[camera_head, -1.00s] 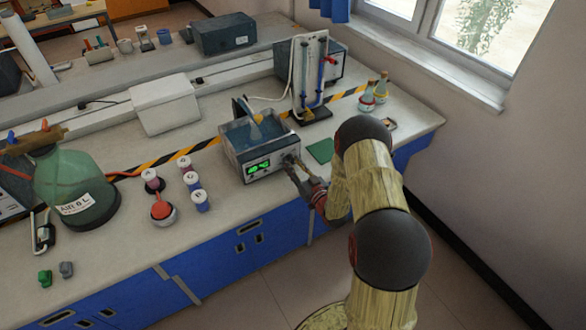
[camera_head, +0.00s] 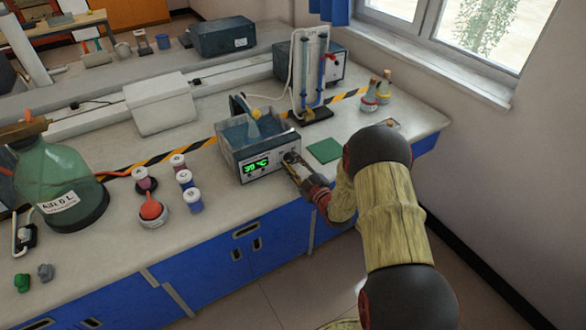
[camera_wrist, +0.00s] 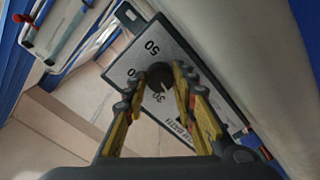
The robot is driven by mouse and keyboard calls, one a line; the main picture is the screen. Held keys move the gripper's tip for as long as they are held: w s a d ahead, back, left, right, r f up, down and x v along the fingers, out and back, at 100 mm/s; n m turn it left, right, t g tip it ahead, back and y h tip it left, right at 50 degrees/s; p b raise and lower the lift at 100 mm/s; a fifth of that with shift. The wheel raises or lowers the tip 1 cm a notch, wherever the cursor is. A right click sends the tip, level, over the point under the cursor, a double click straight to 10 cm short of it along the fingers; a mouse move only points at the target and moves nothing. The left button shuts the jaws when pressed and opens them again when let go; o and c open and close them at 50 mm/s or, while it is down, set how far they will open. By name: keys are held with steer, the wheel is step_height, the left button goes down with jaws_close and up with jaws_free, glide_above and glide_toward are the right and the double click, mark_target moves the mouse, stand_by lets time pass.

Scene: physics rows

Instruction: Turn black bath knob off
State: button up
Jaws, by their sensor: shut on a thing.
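The water bath (camera_head: 256,150) stands near the front edge of the bench, with a green lit display (camera_head: 257,165) on its front panel. In the wrist view the panel (camera_wrist: 190,62) shows printed numbers, 50 and 30 among them, around the black knob (camera_wrist: 158,77). My gripper (camera_wrist: 160,95) has yellow-edged fingers on both sides of the knob and is shut on it. In the head view my gripper (camera_head: 290,160) reaches the right end of the bath's front panel and hides the knob there.
Several small labelled bottles (camera_head: 186,180) and a red-topped flask (camera_head: 152,210) stand left of the bath. A large green bottle (camera_head: 65,190) is further left. A green mat (camera_head: 323,151) lies right of the bath, near a tube stand (camera_head: 312,75).

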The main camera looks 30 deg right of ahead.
steer(key=n+b, duration=0.1)
steer(key=n, duration=0.1)
steer(key=n+b, duration=0.2)
steer(key=shift+f+n, duration=0.2)
steer(key=shift+n, duration=0.1)
steer(key=shift+r+n+b, duration=0.1)
steer(key=shift+n+b, duration=0.4)
steer(key=shift+n, duration=1.4)
steer(key=o, duration=1.2)
steer(key=shift+c, duration=0.2)
steer(key=s, duration=1.2)
steer(key=shift+d, duration=0.2)
